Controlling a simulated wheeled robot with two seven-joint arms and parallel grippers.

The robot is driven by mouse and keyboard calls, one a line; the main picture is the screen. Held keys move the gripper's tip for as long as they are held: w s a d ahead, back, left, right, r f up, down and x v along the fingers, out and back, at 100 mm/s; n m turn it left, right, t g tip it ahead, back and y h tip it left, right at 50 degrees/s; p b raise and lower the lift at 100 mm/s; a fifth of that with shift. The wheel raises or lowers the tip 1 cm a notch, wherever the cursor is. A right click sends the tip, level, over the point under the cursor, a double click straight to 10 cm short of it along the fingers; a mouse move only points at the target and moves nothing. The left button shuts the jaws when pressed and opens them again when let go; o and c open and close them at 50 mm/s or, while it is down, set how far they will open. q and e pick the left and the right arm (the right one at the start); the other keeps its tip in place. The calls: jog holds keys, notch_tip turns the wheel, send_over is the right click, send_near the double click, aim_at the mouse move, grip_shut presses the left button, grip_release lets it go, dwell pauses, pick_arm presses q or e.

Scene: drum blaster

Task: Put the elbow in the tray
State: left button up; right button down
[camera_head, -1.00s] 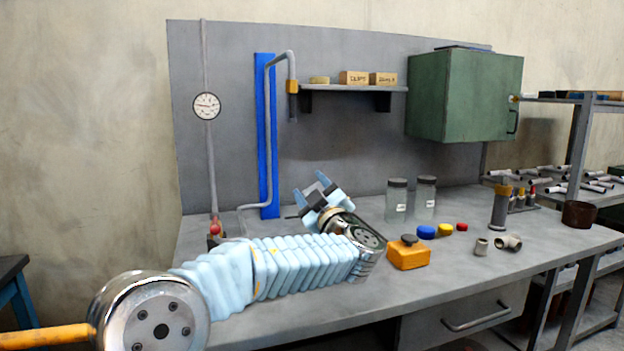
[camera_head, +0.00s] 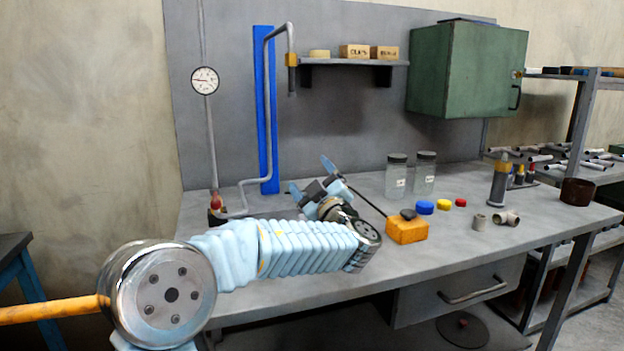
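A grey pipe fitting (camera_head: 507,219) that looks like the elbow lies on the right part of the workbench, beside a short grey cylindrical fitting (camera_head: 479,222). I cannot pick out a tray with certainty. My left gripper (camera_head: 309,173) is over the middle of the bench, its two light blue fingers spread apart and pointing away toward the back panel. Nothing shows between them. It is well to the left of the elbow. My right gripper is not in view.
The workbench (camera_head: 440,250) carries a yellow block (camera_head: 407,231), blue (camera_head: 425,207), yellow and red caps, two glass jars (camera_head: 397,177), an upright grey tube (camera_head: 498,185) and a brown pot (camera_head: 577,191). A green cabinet (camera_head: 465,68) hangs above. A thin dark rod lies near my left gripper.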

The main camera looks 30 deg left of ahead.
pick_arm(q)
jog(key=b+v, duration=0.5)
jog(key=v, duration=0.9)
jog(key=shift+r, duration=0.1)
